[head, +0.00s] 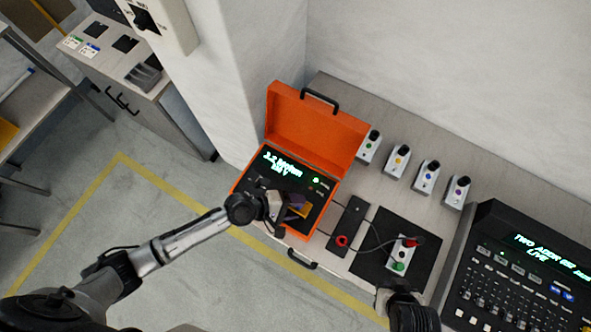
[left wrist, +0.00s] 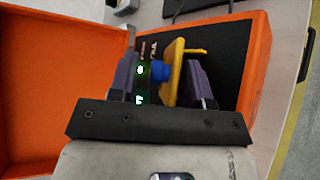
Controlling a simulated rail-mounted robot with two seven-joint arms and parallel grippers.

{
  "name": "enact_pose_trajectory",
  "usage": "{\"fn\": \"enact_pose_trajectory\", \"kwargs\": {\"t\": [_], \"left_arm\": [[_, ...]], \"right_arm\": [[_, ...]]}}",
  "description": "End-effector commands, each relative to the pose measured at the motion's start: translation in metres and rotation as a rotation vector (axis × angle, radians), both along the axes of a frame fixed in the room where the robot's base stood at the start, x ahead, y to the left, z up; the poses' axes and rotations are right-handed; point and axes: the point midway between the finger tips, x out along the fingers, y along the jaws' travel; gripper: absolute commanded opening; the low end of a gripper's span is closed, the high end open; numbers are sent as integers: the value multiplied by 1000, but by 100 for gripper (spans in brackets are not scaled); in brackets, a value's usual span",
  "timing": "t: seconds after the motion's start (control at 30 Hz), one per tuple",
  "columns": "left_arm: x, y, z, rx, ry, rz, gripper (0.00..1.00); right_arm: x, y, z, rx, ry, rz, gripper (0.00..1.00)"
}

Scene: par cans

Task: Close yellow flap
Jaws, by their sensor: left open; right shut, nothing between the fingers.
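The yellow flap (head: 304,210) is on the black panel of the open orange case (head: 318,127). In the left wrist view the flap (left wrist: 175,72) stands up from the panel, with a blue knob (left wrist: 160,71) beside it. My left gripper (head: 296,205) is over the panel, open. Its purple fingers (left wrist: 163,80) are on either side of the flap and knob. The flap is apart from the left finger; I cannot tell whether it touches the right one. My right gripper (head: 382,299) is at the bottom of the head view, its fingers hardly visible.
Right of the case are a black strip with a red ring (head: 342,241) and a black mat (head: 371,268) carrying a small button box (head: 403,254). Several small grey boxes line the back. A large console (head: 520,275) fills the right. The case lid stands upright behind the panel.

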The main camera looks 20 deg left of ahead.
Motion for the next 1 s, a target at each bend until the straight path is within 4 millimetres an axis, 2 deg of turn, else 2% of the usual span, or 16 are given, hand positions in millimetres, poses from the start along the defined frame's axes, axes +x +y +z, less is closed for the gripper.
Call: {"fn": "enact_pose_trajectory", "kwargs": {"t": [0.27,0.7,0.87,1.0], "left_arm": [[1,-1,0,0,0,0,45],[1,-1,0,-1,-2,0,4],[0,-1,-3,-4,-14,0,4],[-3,-1,-11,-21,-81,-1,4]], "right_arm": [[0,2,0,8,0,-5,0],[0,3,0,11,0,-6,0],[0,2,-6,8,-1,-5,0],[0,1,-29,3,-2,-1,0]]}}
